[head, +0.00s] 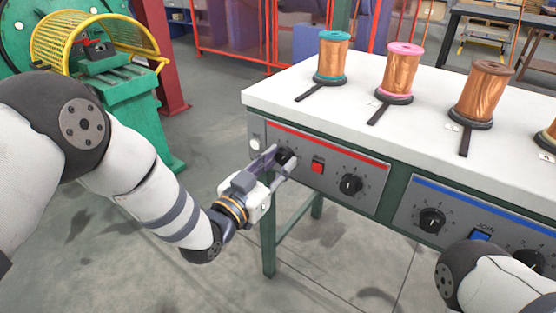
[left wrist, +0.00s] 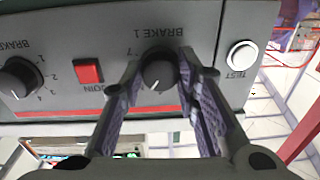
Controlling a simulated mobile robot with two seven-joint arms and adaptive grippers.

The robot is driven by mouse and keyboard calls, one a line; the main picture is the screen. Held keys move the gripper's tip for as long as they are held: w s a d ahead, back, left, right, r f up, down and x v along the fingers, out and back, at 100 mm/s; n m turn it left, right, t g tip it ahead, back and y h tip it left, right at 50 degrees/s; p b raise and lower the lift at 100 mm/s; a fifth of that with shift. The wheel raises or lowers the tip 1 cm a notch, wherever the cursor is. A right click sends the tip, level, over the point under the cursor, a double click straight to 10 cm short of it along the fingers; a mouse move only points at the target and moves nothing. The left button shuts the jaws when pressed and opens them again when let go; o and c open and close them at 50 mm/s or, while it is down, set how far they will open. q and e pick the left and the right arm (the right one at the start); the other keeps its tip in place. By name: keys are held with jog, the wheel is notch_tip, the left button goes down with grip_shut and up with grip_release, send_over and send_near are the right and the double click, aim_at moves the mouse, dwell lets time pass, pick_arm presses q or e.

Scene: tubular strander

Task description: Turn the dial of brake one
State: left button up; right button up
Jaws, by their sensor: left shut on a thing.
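The brake one dial is a round black knob (left wrist: 160,70) with a white pointer mark, on the grey panel under the red stripe. The label "BRAKE 1" shows upside down beside it in the left wrist view. In the head view the dial (head: 284,156) is partly hidden by my left gripper (head: 277,163), which reaches it from the front left. In the left wrist view the gripper's fingers (left wrist: 160,85) lie on both sides of the knob, shut on it. My right gripper is out of view; only part of my right arm shows at the lower right.
Beside the dial are a red JOIN button (head: 317,167), a second black dial (head: 351,185) and a white TEST button (left wrist: 241,55). A blue-striped panel (head: 470,215) is to the right. Copper spools (head: 396,70) stand on the white tabletop (head: 290,92).

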pick_arm(q)
jog(key=shift+m, duration=0.5)
jog(key=o, duration=1.2)
jog(key=shift+c, duration=0.2)
jog(key=v, duration=1.2)
jog(key=shift+a, duration=0.1)
